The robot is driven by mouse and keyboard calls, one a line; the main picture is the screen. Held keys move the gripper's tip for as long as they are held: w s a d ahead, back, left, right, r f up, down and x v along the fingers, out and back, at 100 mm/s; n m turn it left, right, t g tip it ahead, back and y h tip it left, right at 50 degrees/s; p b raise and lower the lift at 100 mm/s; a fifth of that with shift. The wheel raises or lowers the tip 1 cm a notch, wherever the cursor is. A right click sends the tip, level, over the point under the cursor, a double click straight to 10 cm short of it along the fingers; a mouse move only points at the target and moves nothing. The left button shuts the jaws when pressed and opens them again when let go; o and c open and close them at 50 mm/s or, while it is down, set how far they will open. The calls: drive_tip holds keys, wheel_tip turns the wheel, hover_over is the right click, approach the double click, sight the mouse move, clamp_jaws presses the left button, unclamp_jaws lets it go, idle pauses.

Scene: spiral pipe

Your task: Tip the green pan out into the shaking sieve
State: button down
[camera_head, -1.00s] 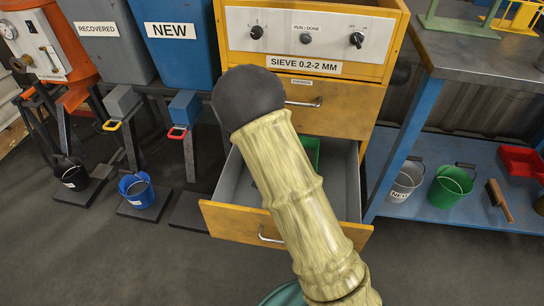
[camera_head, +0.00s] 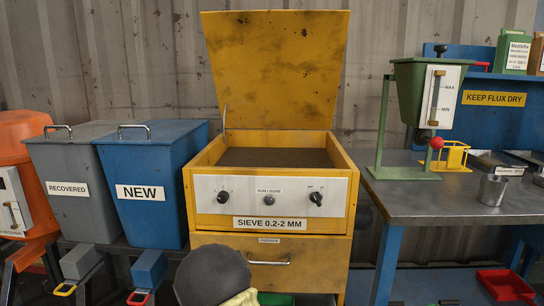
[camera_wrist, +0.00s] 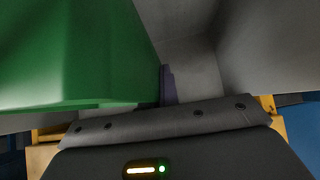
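The shaking sieve (camera_head: 270,196) is a yellow cabinet with a grey control panel, and its lid (camera_head: 275,70) stands open. Its dark sieve bed (camera_head: 275,158) shows under the raised lid. The green pan (camera_wrist: 70,55) fills the upper left of the wrist view, close to my gripper (camera_wrist: 166,86). A sliver of green (camera_head: 275,299) shows at the bottom of the head view, below the closed upper drawer. Grey drawer walls lie beyond the pan in the wrist view. A dark finger-like strip shows beside the pan; whether my fingers grip the pan is unclear.
Grey RECOVERED (camera_head: 68,187) and blue NEW (camera_head: 145,192) bins stand left of the sieve. A metal bench (camera_head: 410,200) on the right carries a green hopper (camera_head: 428,95), a yellow rack (camera_head: 453,156) and a metal cup (camera_head: 492,190). My arm covers part of the lower front.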

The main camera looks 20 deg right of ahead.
drive_tip(key=shift+r, duration=0.1)
drive_tip(key=shift+d+p, duration=0.65)
drive_tip(key=shift+d, duration=0.2)
drive_tip(key=d+n+p, duration=0.1)
drive_tip(key=p, duration=0.1)
drive_tip(key=s+d+f+y+p, duration=0.1)
drive_tip(key=d, duration=0.1)
drive_tip(key=d+f+n+y+p, duration=0.1)
drive_tip(key=p, duration=0.1)
drive_tip(key=shift+s+d+n+p, duration=0.2)
drive_tip(key=shift+s+n+p, duration=0.1)
drive_tip(key=shift+s+p, duration=0.1)
drive_tip(key=shift+s+f+n+y+p, duration=0.4)
drive_tip(key=shift+s+f+n+p, duration=0.1)
drive_tip(key=shift+s+f+p, duration=0.1)
drive_tip(key=shift+w, duration=0.15)
